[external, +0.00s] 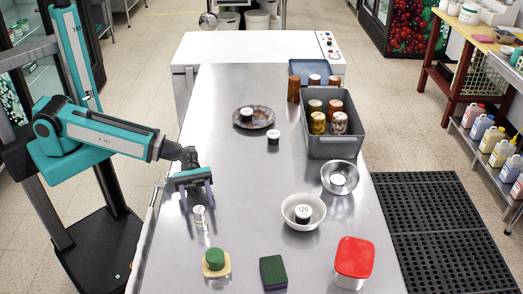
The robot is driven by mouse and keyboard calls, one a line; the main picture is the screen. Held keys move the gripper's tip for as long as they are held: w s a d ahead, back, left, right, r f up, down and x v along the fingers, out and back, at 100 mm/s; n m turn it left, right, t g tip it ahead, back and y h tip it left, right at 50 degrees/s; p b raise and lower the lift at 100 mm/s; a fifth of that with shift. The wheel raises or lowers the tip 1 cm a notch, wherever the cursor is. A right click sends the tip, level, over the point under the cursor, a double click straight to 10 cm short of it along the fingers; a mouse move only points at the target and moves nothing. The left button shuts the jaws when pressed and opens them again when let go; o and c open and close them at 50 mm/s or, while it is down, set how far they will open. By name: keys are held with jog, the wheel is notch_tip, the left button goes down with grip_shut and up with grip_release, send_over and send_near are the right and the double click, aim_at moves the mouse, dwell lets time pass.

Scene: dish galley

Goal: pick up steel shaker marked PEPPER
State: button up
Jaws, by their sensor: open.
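A small pale, silvery shaker (200,218) stands upright near the left edge of the steel table. It looks like the steel shaker, but the writing on it is too small to read. My gripper (197,206) is open and empty, with its purple fingers pointing down. It is just above or behind the shaker in the external view. I cannot tell whether the shaker's top is between the fingertips.
A green-topped yellow item (215,263), a green sponge (273,272) and a red-lidded tub (354,258) stand in front. A white bowl (289,219), steel bowl (340,189), plate (264,122) and grey bin (335,149) lie right and behind. The table's centre is clear.

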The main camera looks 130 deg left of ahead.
aim_at(200, 218)
jog(key=shift+w+d+r+p, duration=0.1)
jog(key=shift+w+d+p, duration=0.15)
jog(key=shift+w+p, duration=0.25)
jog(key=shift+x, duration=0.85)
jog(key=shift+d, duration=0.1)
jog(key=shift+p+x, duration=1.35)
jog(key=shift+x, duration=1.25)
jog(key=c, duration=1.2)
jog(key=shift+o, duration=0.2)
notch_tip(200, 218, up, 10)
jog(key=b, duration=0.2)
